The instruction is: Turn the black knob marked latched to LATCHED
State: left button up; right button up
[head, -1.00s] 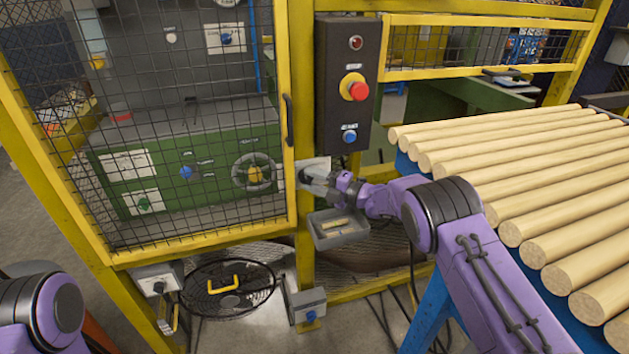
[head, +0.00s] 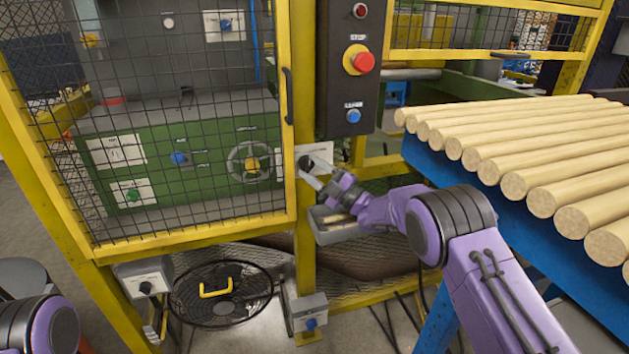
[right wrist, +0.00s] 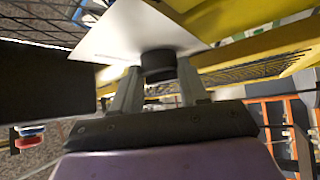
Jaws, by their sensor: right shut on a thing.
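The black knob (head: 306,163) sits on a pale plate (head: 325,152) on the yellow post, below the dark control box. It also shows in the right wrist view (right wrist: 158,64), in front of the plate's pale face. My right gripper (head: 312,172) reaches it from the lower right and is shut on the knob. In the right wrist view its two grey fingers (right wrist: 158,88) stand on either side of the knob. The marking on the plate is too small to read. The left arm shows only at the bottom left of the head view; its gripper is out of sight.
A dark control box (head: 350,70) with a red stop button and a blue button hangs above. A grey tray (head: 340,232) sits just below my right gripper. A mesh door (head: 160,130) is to the left. A rack of turned wood rods (head: 530,150) stands to the right.

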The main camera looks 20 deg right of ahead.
jog(key=shift+f+m+t+b, duration=0.1)
jog(key=shift+m+t+b, duration=0.3)
jog(key=shift+m+b, duration=0.1)
jog(key=o, duration=1.1)
jog(key=shift+c, duration=0.2)
